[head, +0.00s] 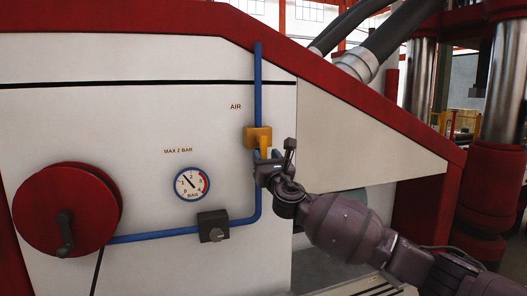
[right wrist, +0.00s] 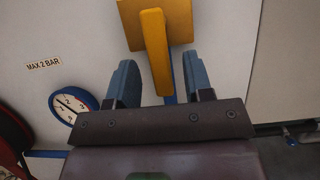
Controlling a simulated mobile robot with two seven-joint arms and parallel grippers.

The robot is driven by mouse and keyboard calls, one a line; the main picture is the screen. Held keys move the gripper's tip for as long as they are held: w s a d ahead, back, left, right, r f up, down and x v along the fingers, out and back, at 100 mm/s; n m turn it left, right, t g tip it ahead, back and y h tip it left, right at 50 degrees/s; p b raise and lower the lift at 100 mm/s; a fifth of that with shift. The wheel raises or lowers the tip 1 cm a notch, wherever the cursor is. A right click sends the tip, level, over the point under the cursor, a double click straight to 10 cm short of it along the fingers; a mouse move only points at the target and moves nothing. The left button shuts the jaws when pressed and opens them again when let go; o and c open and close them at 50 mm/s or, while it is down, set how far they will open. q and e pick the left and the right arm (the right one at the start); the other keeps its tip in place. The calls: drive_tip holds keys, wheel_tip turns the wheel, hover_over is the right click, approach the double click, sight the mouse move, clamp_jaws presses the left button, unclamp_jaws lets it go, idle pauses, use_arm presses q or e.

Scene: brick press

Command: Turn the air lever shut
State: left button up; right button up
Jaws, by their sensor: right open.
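The yellow air lever (right wrist: 155,50) hangs downward from its yellow valve block (head: 257,135), roughly along the blue pipe, under the label AIR. My right gripper (head: 264,160) is at the lever's lower end, in front of the panel. In the right wrist view my right gripper (right wrist: 161,78) is open, with one blue-grey finger on each side of the lever. Gaps show between the lever and both fingers. In the head view the gripper hides part of the lever's lower end. My left gripper is not in view.
A pressure gauge (head: 192,184) sits left of the lever, its needle near 1 to 2. The blue pipe (head: 259,85) runs along the white panel.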

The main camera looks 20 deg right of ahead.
drive_tip(key=shift+x, duration=1.25)
drive_tip(key=shift+c, duration=0.5)
clamp_jaws()
